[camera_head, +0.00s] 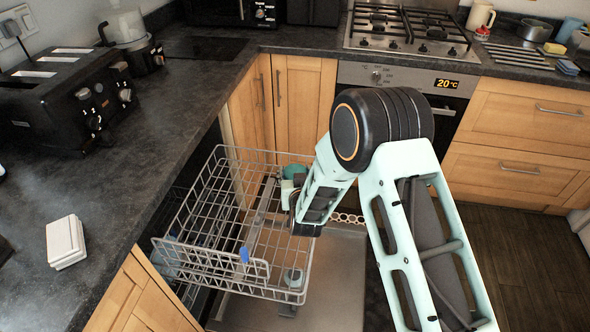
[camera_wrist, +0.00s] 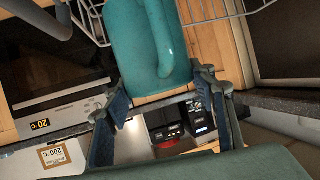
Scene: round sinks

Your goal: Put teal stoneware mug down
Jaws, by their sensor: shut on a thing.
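The teal stoneware mug (camera_wrist: 150,45) fills the top middle of the wrist view, its handle facing the camera. My gripper (camera_wrist: 162,92) is shut on it, one finger on each side. In the head view only a small teal part of the mug (camera_head: 295,171) shows beside my gripper (camera_head: 290,190), at the far right of the pulled-out wire dishwasher rack (camera_head: 235,275). My gripper hides much of the mug. I cannot tell whether the mug touches the rack.
A cup-like item (camera_head: 293,278) is at the rack's near right. The open dishwasher door (camera_head: 335,270) lies below. A black toaster (camera_head: 65,100) and a white box (camera_head: 65,241) stand on the left counter. The oven (camera_head: 440,100) and wooden drawers (camera_head: 520,115) are behind my arm.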

